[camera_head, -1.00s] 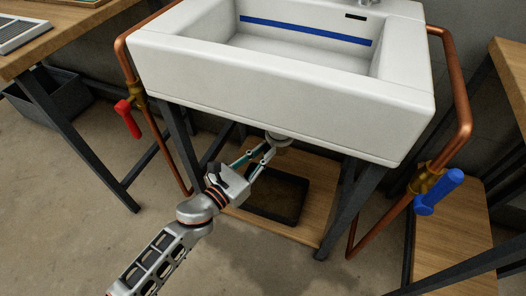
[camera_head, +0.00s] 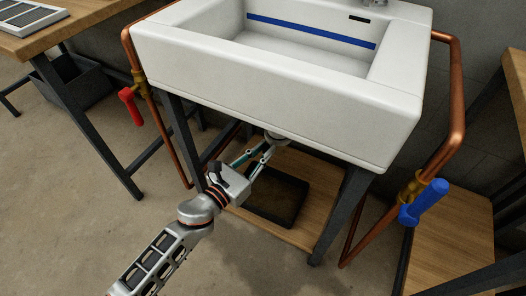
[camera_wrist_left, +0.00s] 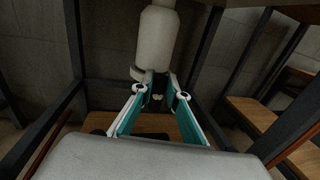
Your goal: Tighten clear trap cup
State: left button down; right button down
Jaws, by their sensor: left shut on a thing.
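The white sink (camera_head: 270,105) stands on a dark frame, and a pale round trap part (camera_head: 278,138) shows under its front edge. In the left wrist view a pale, rounded trap body (camera_wrist_left: 158,38) hangs down from the top. My left gripper (camera_head: 267,149) reaches under the sink. In the left wrist view its fingertips (camera_wrist_left: 157,84) close in at the lower end of the trap, shut on the trap cup. The cup's clear wall is hard to make out in the shadow and between the fingers. My right gripper is in neither view.
A dark tray (camera_head: 277,200) lies on the wooden shelf (camera_head: 318,205) below the trap. Copper pipes with a red valve handle (camera_head: 131,106) and a blue one (camera_head: 424,202) flank the sink. Dark frame legs (camera_head: 340,215) stand close on both sides.

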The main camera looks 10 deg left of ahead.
pick_arm(q)
jog(key=shift+s+d+f, duration=0.1)
jog(key=shift+s+d, duration=0.1)
jog(key=shift+d, duration=0.25)
jog(key=shift+s+d+f, duration=0.1)
jog(key=shift+s+d, duration=0.1)
jog(key=shift+d, duration=0.2)
jog(key=c, duration=2)
grip_release()
jog(key=shift+o, duration=0.2)
jog(key=shift+d, duration=0.15)
jog(key=shift+a+r, duration=0.1)
jog(key=shift+a, duration=0.1)
jog(key=v, duration=1.1)
jog(key=shift+s+a, duration=0.25)
jog(key=shift+a, duration=0.15)
